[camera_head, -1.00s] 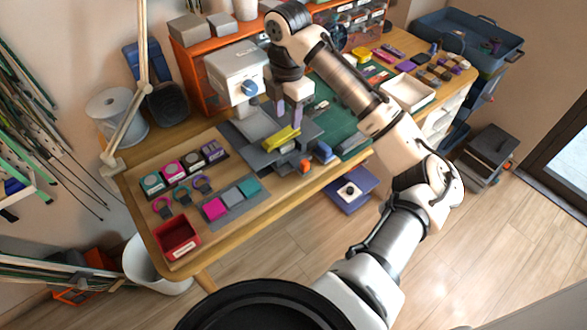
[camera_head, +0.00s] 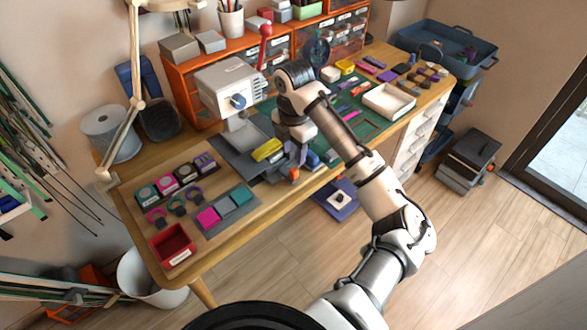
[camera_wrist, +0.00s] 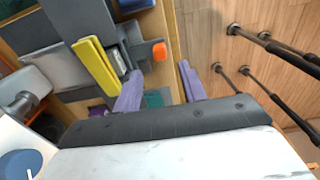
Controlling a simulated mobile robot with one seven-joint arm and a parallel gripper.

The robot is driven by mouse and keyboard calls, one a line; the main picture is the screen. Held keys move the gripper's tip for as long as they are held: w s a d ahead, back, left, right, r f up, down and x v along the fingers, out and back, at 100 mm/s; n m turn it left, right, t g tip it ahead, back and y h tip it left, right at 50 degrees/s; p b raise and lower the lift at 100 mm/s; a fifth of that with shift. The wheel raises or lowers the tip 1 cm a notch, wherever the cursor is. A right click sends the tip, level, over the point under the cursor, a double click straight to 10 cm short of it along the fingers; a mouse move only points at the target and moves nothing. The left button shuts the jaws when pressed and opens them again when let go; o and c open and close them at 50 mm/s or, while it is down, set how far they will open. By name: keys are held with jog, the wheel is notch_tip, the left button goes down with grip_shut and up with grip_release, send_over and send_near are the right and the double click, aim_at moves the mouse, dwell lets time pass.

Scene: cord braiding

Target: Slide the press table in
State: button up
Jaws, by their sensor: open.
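The grey press (camera_head: 228,88) with a blue knob stands at the back of the wooden table, its red-knobbed lever upright. Its dark grey sliding table (camera_head: 225,152) sticks out in front, with a yellow block (camera_head: 267,150) and an orange knob (camera_head: 294,174) at its front end. The wrist view shows the yellow block (camera_wrist: 97,68) and the orange knob (camera_wrist: 159,51) close up. My gripper (camera_wrist: 160,88) is open and empty, its purple fingers apart near the orange knob. In the head view my wrist partly hides the front of the sliding table.
Stamps, pads and a red tray (camera_head: 172,244) lie on the table's left part. A white tray (camera_head: 389,100) and small coloured blocks lie to the right. An orange drawer rack (camera_head: 283,62) stands behind. The floor in front of the table is mostly clear.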

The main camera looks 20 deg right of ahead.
aim_at(294, 170)
jog(key=shift+f, duration=4.05)
grip_shut()
